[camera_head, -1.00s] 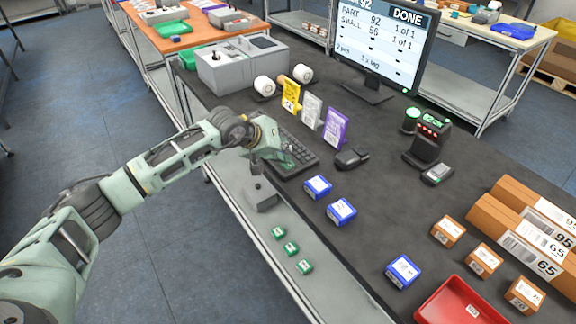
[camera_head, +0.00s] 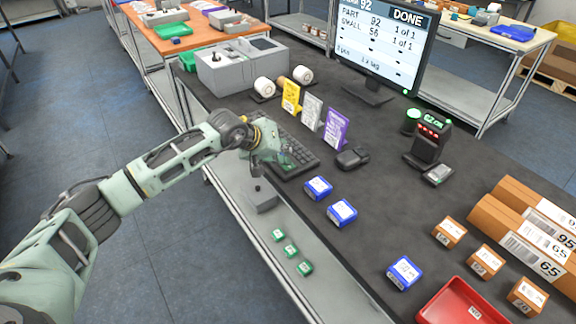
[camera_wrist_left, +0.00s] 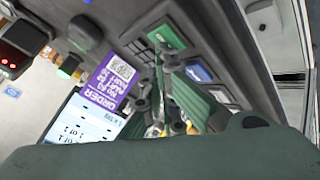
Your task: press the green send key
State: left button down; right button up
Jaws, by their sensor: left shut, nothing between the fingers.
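The dark keypad (camera_head: 299,158) lies on the black bench top. In the left wrist view its large green key (camera_wrist_left: 166,31) shows just beyond my fingertips, with a blue key (camera_wrist_left: 199,73) to the right. My left gripper (camera_head: 288,160) is shut and empty, pointing down over the keypad, and hides part of it in the head view. In the left wrist view the gripper (camera_wrist_left: 162,52) has its tips close to the green key; I cannot tell whether they touch it. My right gripper is not in view.
Yellow, white and purple cards (camera_head: 336,128) stand behind the keypad. A black mouse-like device (camera_head: 352,158) and blue boxes (camera_head: 341,212) lie to the right. The monitor (camera_head: 385,45) reads DONE. A grey box with a post (camera_head: 262,197) is at the near edge.

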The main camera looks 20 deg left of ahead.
pick_arm(q)
jog(key=shift+f, duration=0.25)
dwell(0.4)
jog(key=shift+r, duration=0.9)
jog(key=shift+r, duration=0.1)
notch_tip(320, 180, up, 5)
jog(key=shift+f+p, duration=0.1)
jog(key=shift+p, duration=0.7)
jog(key=shift+d, duration=0.1)
